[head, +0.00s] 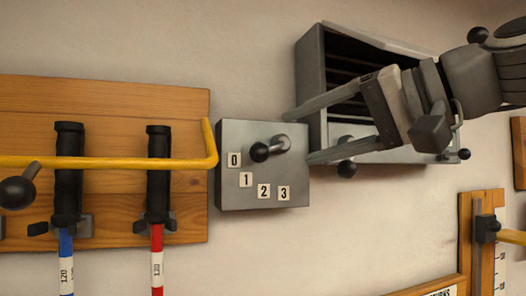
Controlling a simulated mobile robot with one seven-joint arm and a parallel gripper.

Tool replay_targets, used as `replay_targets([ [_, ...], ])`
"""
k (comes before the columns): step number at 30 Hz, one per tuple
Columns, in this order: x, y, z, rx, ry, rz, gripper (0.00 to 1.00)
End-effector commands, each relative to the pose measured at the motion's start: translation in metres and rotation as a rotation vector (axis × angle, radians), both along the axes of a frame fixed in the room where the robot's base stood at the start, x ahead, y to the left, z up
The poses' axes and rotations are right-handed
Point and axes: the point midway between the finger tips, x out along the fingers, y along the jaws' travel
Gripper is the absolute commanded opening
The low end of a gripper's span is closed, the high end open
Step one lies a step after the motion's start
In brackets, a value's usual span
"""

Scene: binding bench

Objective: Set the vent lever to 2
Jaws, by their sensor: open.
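The grey lever plate (235,196) is fixed on the wall and carries labels 0, 1, 2 and 3 in an arc. Its lever (259,152) has a black knob and points left and slightly down from its pivot, towards the 0 label (234,160). The 2 label (264,191) is below the knob. My gripper (298,137) is open and empty, with its fingers pointing left. The fingertips are near the plate's right side, one above and one below the lever's pivot level. I cannot tell how far they stand from the wall.
A grey slatted vent box (309,75) is on the wall behind my gripper, partly hidden. A black knob (346,170) shows below the lower finger. A yellow bar (100,162) crosses the wooden board (110,100) at left, its bent end near the plate. Wall below the plate is bare.

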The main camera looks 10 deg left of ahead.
Motion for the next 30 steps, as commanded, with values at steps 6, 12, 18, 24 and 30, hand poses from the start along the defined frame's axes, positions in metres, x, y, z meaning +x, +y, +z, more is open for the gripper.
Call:
replay_targets([
  [6,0.022,0.043,-0.011,-0.003,0.002,0.002,0.69],
  [12,0.037,0.069,-0.017,-0.002,0.003,0.001,0.69],
  [18,0.043,0.081,-0.020,-0.001,0.001,0.000,0.69],
  [24,0.044,0.082,-0.021,-0.001,0.000,-0.001,0.69],
  [30,0.044,0.082,-0.021,-0.001,0.000,-0.001,0.47],
])
